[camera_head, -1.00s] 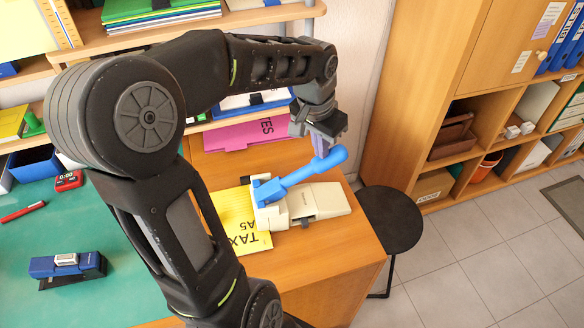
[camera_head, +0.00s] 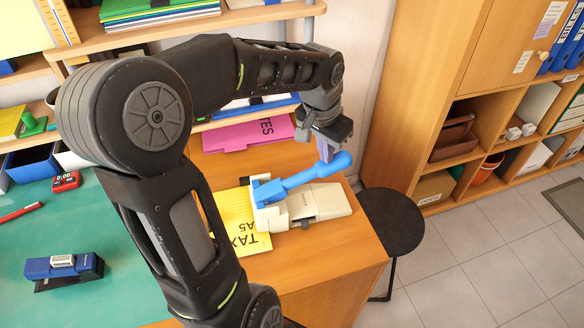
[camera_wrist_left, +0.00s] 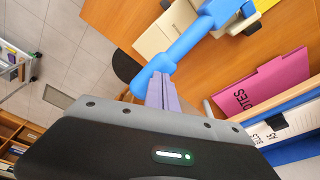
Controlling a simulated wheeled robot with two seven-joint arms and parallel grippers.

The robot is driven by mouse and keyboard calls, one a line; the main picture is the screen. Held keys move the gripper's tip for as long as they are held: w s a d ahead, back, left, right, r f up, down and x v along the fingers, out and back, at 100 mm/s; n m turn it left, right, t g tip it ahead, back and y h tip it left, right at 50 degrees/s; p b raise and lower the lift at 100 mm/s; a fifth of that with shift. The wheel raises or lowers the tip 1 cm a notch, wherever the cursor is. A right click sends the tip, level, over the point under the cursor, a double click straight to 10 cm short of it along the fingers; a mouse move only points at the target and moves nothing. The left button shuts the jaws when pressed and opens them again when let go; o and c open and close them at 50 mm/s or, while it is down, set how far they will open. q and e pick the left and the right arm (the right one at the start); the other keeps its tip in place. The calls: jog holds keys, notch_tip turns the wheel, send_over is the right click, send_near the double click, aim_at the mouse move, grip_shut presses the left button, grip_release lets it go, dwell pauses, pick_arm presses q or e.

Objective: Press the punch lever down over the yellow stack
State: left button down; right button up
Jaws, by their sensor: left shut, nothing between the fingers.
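The punch has a cream body (camera_head: 322,202) and a blue lever (camera_head: 300,180), and stands on the wooden desk top. The lever slants up to the right, its rounded end raised above the body. The yellow stack (camera_head: 238,222) lies at the left of the punch, its edge at the punch's front; my arm hides part of it. My left gripper (camera_head: 326,156) is shut and empty, its purple fingertips at the lever's raised end. In the left wrist view the fingertips (camera_wrist_left: 162,92) overlap the lever end (camera_wrist_left: 152,76); firm contact cannot be told. My right gripper is not in view.
A pink folder (camera_head: 248,134) lies behind the punch. A black round stool (camera_head: 392,222) stands right of the desk edge. A blue stapler (camera_head: 64,268) and a red timer (camera_head: 66,181) are on the green mat at left. Shelves rise behind.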

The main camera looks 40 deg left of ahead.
aim_at(331, 165)
pick_arm(q)
jog(key=shift+w+d+f+b, duration=0.1)
jog(key=shift+w+f+b, duration=0.1)
jog(key=shift+f+b, duration=0.25)
jog(key=shift+w+d+f+b, duration=0.1)
jog(key=shift+w+f+b, duration=0.15)
jog(key=shift+f, duration=0.3)
jog(key=shift+w+d+f+b, duration=0.1)
jog(key=shift+w+f+b, duration=0.05)
jog(key=shift+f+b, duration=0.4)
jog(key=shift+w+d+f+b, duration=0.1)
jog(key=shift+f+b, duration=0.25)
jog(key=shift+f, duration=0.35)
